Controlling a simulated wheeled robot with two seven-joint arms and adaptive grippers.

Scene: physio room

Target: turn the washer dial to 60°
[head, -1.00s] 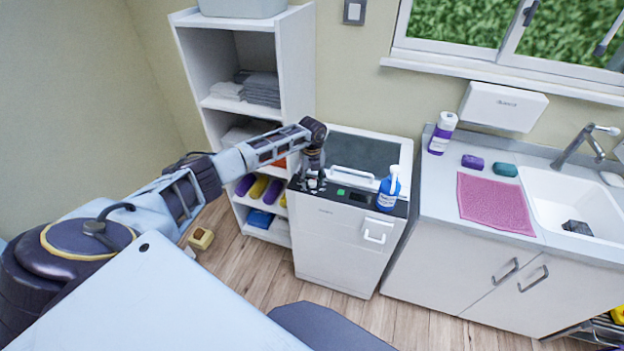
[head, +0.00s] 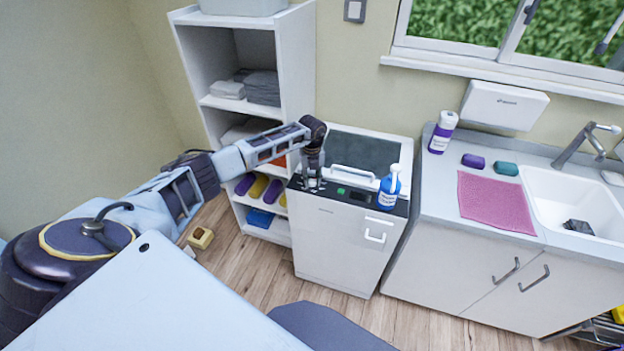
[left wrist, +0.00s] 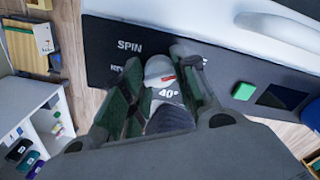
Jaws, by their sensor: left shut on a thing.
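The white washer (head: 340,240) stands in the middle of the head view, with a dark control panel along its top front edge. My left gripper (head: 312,183) points down at the left end of this panel. In the left wrist view, my left gripper (left wrist: 163,92) is shut on the pale grey washer dial (left wrist: 158,68), one finger on each side. SPIN is printed at the upper left, above a partly covered label. No 60° label can be seen. My right gripper is out of view.
A blue spray bottle (head: 388,190) stands at the right end of the panel. A green button (left wrist: 243,91) and a dark display (left wrist: 283,97) are right of the dial. An open shelf (head: 294,60) stands at the left, a sink counter (head: 440,210) at the right.

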